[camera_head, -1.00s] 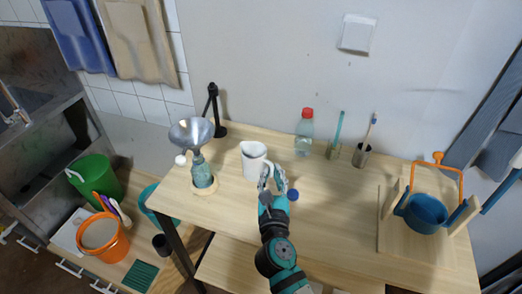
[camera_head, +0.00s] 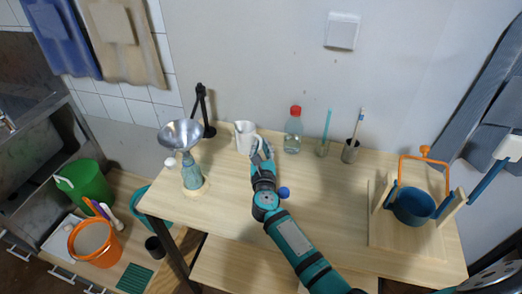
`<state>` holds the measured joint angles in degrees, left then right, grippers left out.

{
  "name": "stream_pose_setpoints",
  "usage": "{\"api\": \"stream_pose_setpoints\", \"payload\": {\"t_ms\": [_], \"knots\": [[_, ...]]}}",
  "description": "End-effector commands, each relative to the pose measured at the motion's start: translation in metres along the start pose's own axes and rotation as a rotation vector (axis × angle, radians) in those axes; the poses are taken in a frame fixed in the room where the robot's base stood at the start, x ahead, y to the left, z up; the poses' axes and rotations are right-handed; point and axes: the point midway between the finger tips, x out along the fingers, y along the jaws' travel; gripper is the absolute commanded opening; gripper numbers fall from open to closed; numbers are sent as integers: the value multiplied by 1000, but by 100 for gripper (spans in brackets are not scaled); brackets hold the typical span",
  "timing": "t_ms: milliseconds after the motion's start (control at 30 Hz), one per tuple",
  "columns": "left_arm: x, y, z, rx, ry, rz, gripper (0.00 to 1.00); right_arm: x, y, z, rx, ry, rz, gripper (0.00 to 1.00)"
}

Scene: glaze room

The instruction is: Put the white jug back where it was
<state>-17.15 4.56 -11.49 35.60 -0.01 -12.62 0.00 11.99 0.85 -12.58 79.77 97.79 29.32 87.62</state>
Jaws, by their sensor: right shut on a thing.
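The white jug (camera_head: 243,138) is near the back edge of the table, left of the clear bottle. My right gripper (camera_head: 259,150) is at the jug's right side, shut on it; the fingers hide part of that side. The jug looks upright. I cannot tell whether its base touches the table. My left gripper is not in view.
A metal funnel (camera_head: 181,134) sits over a bottle on the left, with a black stand (camera_head: 204,112) behind. A red-capped bottle (camera_head: 293,132), glass holder (camera_head: 322,148) and dark cup (camera_head: 350,151) stand right. A blue pot (camera_head: 412,207) is far right. The table's middle (camera_head: 325,200) has free room.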

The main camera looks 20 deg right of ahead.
Motion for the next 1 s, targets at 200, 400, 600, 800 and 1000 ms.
{"api": "stream_pose_setpoints", "payload": {"t_ms": [200, 400, 600, 800, 1000], "knots": [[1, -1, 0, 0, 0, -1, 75, 0, 0, -3, 0, -3, 0, 0], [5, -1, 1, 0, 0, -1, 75, 0, 0, -8, 1, -3, 0, 0], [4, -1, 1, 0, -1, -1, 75, 0, 0, -7, 1, -2, 0, 30], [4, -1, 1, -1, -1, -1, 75, 0, 0, -7, 0, -2, 0, 33], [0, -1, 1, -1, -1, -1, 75, -3, 0, -4, 0, -1, 1, 33]]}}
